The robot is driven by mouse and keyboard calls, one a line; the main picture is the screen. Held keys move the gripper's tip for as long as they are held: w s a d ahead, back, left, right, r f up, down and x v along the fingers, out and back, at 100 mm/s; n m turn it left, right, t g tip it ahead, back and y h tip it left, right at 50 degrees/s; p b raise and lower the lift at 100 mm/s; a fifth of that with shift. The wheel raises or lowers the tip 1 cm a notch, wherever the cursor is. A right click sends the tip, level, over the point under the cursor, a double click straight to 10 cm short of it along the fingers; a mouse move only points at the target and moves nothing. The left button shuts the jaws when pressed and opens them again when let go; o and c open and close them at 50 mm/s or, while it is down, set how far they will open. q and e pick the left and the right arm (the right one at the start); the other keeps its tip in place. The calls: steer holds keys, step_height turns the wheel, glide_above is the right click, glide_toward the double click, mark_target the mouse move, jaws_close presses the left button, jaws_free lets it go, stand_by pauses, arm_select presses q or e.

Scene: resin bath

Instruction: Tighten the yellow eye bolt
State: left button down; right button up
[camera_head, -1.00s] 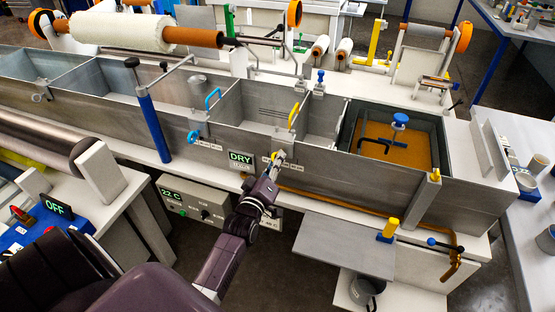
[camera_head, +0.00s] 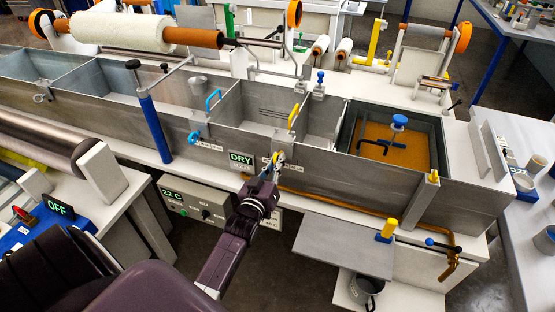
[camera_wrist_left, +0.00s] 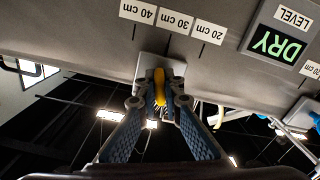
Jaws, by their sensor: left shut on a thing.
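The yellow eye bolt (camera_wrist_left: 160,87) sits on a light plate (camera_wrist_left: 153,68) on the front wall of the long grey metal bath, seen in the left wrist view. My left gripper (camera_wrist_left: 160,100) is shut on the eye bolt, with a blue-padded finger on each side of it. In the head view my left gripper (camera_head: 275,165) is at the bath's front wall, right of the DRY sign (camera_head: 241,159), and hides most of the bolt. How far the bolt is screwed in cannot be told. My right gripper is not in view.
Level labels (camera_wrist_left: 173,22) stand beside the bolt. A yellow handle (camera_head: 294,115) and blue handles (camera_head: 213,98) rise from the bath's dividers. A control box reading 22 C (camera_head: 200,204) sits below, and a grey shelf (camera_head: 345,248) juts out at the lower right.

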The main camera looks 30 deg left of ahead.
arm_select(q)
steer(key=shift+m, duration=1.1)
steer(key=c, duration=2.1)
jaws_free()
steer(key=shift+s+f, duration=0.1)
steer(key=shift+s, duration=0.1)
steer(key=v, duration=1.1)
steer(key=shift+s+d, duration=0.2)
steer(key=shift+s, duration=0.1)
